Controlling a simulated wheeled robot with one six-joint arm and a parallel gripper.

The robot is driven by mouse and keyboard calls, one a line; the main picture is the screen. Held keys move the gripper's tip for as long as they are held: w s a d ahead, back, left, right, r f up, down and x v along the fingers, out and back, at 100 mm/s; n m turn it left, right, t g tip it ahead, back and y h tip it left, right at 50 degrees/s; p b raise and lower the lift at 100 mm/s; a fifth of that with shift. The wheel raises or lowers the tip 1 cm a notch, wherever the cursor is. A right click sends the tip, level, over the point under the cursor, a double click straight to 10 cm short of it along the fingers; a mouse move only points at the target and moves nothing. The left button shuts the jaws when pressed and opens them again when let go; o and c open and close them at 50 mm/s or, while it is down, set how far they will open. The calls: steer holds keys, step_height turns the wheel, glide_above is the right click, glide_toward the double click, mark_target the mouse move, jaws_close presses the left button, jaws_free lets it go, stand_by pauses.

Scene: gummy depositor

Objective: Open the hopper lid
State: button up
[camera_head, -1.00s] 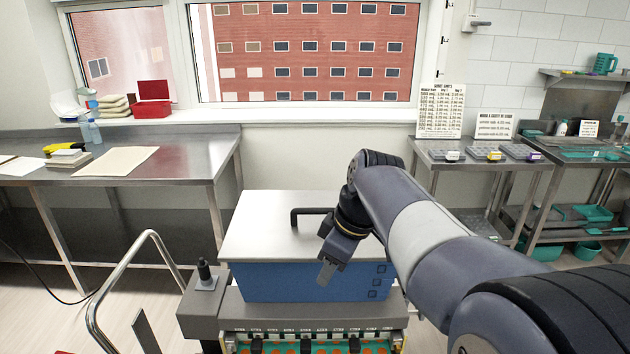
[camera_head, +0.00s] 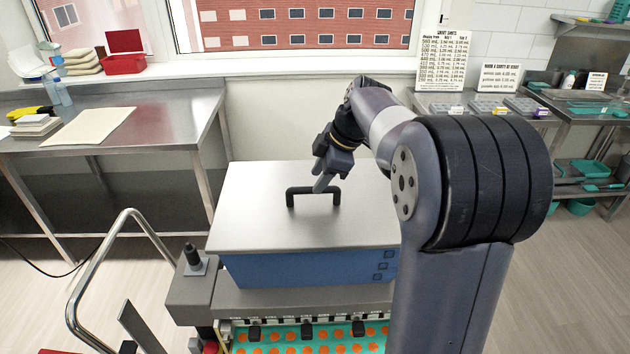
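The hopper lid (camera_head: 262,225) is a flat silver plate lying level on top of the blue hopper (camera_head: 310,269). It looks closed. A black bar handle (camera_head: 291,198) stands up from the middle of the lid. My gripper (camera_head: 322,184) reaches down from the right, with its fingers at the handle's top bar. I cannot tell whether the fingers are around the bar or just behind it, or how far apart they are.
Below the hopper is a green tray (camera_head: 271,349) with orange gummies. A bent metal rail (camera_head: 122,225) and a black knob (camera_head: 192,255) stand at the left. Steel tables (camera_head: 178,119) line the wall. Floor between the left table and the machine is clear.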

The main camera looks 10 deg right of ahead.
steer(key=shift+x, duration=1.5)
steer(key=shift+c, duration=0.2)
jaws_close()
